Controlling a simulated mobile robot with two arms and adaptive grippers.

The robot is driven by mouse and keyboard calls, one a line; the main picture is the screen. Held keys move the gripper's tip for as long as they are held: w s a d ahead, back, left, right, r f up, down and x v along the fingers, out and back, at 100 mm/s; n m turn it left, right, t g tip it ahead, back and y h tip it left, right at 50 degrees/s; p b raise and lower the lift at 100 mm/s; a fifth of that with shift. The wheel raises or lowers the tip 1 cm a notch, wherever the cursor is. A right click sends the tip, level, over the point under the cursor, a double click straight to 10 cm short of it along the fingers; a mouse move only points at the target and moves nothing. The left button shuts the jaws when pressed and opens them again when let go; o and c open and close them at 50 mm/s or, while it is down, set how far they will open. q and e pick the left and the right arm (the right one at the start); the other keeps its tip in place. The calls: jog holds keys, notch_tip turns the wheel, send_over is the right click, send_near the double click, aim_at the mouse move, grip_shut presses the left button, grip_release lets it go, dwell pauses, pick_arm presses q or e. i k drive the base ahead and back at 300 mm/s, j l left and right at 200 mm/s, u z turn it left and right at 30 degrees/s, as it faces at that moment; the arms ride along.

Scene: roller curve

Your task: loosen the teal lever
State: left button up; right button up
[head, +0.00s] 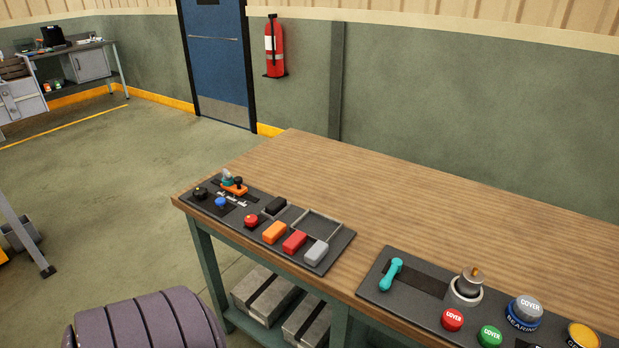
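A teal lever (392,274) stands on a dark control panel (372,287) at the front right of the wooden workbench. It is tilted, its upper end leaning to the right and away, beside a dark rectangular slot. No gripper touches it. Neither my left nor my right gripper shows in the head view.
A second panel (340,249) with several coloured blocks lies left. The back of the workbench (440,215) is clear.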

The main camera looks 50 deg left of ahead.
aim_at(397, 264)
jog(key=u, duration=1)
